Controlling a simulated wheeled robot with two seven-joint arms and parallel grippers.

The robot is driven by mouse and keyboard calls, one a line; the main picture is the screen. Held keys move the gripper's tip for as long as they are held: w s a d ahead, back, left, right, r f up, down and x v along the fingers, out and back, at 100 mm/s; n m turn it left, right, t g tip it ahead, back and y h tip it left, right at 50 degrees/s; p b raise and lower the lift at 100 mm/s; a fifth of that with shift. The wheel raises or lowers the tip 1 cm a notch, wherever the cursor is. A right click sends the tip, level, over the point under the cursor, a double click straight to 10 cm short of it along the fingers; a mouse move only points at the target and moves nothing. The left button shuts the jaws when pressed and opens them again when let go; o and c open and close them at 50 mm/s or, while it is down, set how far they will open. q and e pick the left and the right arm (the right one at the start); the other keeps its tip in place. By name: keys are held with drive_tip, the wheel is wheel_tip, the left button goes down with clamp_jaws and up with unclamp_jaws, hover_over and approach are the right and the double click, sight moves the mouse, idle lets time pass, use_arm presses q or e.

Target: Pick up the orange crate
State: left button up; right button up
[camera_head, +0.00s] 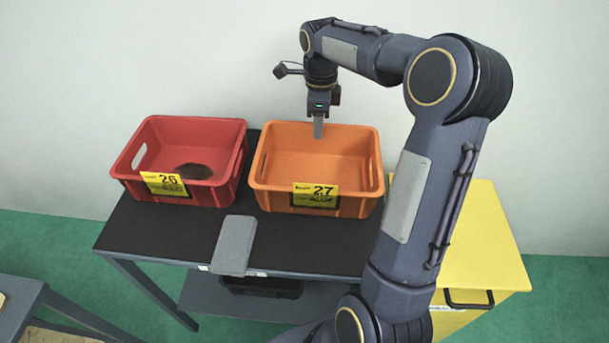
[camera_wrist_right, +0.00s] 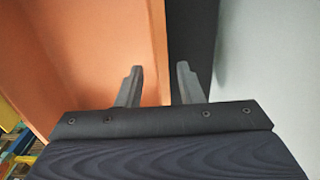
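The orange crate (camera_head: 277,201) stands upright on the dark table, with a yellow label numbered 27 on its front wall. It looks empty. My right gripper (camera_head: 318,128) points down at the middle of the crate's back rim. In the right wrist view the two fingers of my right gripper (camera_wrist_right: 160,68) are apart. The orange crate's wall (camera_wrist_right: 100,45) fills the left side there, and its edge runs between the fingers. One finger is over the orange side and the other over the dark strip. Whether either finger touches the wall cannot be told. My left gripper is not in view.
A red crate (camera_head: 215,196) labelled 26 stands close to the left, with a brown patch or object inside. A flat grey block (camera_head: 234,245) lies at the front edge of the dark table (camera_head: 150,235). A yellow cabinet (camera_head: 480,240) stands right. A pale wall is close behind.

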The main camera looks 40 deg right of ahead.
sight(318, 152)
wheel_tip(318, 152, down, 6)
drive_tip(key=shift+s+d+r+b, duration=0.1)
drive_tip(key=shift+b, duration=0.65)
clamp_jaws()
